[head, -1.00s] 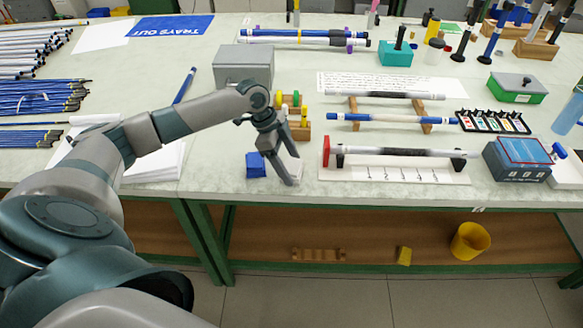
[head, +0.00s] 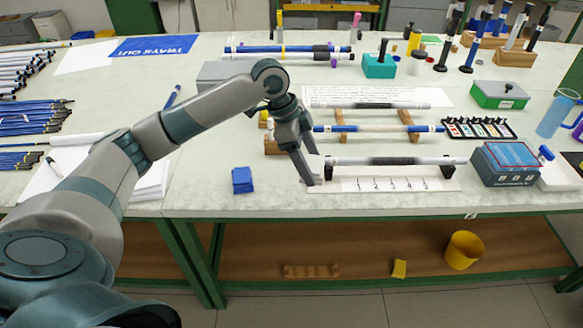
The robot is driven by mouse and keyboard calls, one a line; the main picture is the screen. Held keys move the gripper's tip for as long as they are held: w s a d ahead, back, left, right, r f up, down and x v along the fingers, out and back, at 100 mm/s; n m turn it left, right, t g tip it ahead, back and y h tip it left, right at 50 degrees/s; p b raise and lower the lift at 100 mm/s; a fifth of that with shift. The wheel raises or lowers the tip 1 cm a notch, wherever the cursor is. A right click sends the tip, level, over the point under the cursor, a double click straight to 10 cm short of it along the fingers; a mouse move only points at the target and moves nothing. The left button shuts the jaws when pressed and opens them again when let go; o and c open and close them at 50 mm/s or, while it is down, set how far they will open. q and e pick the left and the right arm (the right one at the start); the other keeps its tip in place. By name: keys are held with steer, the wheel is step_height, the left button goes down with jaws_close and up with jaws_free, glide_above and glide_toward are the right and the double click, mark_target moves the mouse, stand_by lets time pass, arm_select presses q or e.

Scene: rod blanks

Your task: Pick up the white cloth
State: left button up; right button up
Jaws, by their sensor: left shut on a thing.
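My left gripper (head: 312,182) reaches in from the left, its fingers pointing down over the front part of the bench. It is shut on the white cloth (head: 317,168), of which only a small pale part shows around the fingers. The cloth is at the left end of the white numbered sheet; I cannot tell whether it touches the sheet. A folded blue cloth (head: 243,180) lies on the bench to the left of the gripper. My right gripper is not in view.
A black-and-white rod (head: 400,160) lies just right of the gripper, above the numbered sheet (head: 395,184). A blue box (head: 505,165) stands further right. A grey box (head: 215,74) is partly hidden behind my arm. Bare bench lies around the blue cloth.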

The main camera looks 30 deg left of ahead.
mark_target(320, 165)
arm_select(q)
steer(key=shift+w+d+r, duration=0.15)
steer(key=shift+d+r, duration=0.2)
steer(key=shift+d, duration=0.25)
steer(key=shift+w+d+r, duration=0.1)
steer(key=shift+d+r, duration=0.25)
steer(key=shift+d, duration=0.2)
steer(key=shift+d+r, duration=0.1)
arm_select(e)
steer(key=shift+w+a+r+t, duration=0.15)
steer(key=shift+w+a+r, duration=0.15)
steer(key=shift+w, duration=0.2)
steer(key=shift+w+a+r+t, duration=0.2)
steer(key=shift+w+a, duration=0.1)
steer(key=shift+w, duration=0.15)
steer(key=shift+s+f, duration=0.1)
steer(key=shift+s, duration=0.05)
arm_select(q)
steer(key=shift+o, duration=1.2)
steer(key=shift+c, duration=0.7)
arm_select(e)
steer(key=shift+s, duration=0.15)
